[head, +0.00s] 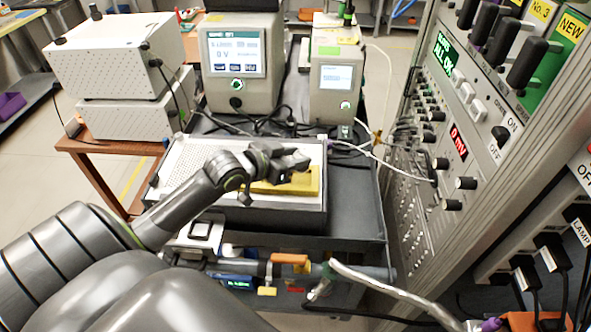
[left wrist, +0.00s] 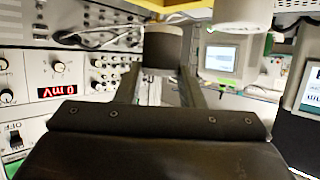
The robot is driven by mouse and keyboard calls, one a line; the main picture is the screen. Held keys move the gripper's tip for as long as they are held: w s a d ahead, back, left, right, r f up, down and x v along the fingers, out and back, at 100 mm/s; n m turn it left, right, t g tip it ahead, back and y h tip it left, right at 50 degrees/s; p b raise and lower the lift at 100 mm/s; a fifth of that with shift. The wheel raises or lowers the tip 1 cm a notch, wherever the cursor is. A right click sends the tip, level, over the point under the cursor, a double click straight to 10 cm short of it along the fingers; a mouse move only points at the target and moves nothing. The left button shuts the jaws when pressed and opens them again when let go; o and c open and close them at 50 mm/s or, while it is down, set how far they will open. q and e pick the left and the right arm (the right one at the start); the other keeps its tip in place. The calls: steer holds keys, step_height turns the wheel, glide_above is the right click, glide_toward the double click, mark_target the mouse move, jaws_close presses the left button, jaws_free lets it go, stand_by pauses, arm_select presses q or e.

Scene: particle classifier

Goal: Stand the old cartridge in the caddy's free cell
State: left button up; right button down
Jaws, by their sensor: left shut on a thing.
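My left gripper (head: 290,162) is held above the bench top at the middle of the head view. In the left wrist view its two fingers (left wrist: 162,88) are closed on a dark grey cylinder, which I take to be the old cartridge (left wrist: 163,48). In the head view the cartridge is hard to tell apart from the dark gripper. A yellow piece (head: 303,183) lies just below and behind the gripper, partly covered by it. I cannot tell whether it is the caddy, and no free cell is clearly visible. My right gripper does not show.
A white perforated board (head: 180,165) lies on the dark cart. Two instruments with screens, a larger one (head: 237,85) and a smaller one (head: 335,100), stand behind. A rack panel (head: 445,140) with knobs bounds the right. A pipe with an orange valve handle (head: 290,259) crosses the front.

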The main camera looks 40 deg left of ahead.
arm_select(q)
step_height(320, 180, down, 4)
steer(key=shift+f, duration=0.15)
stand_by(0.3)
steer(key=o, duration=1)
steer(key=shift+f, duration=0.1)
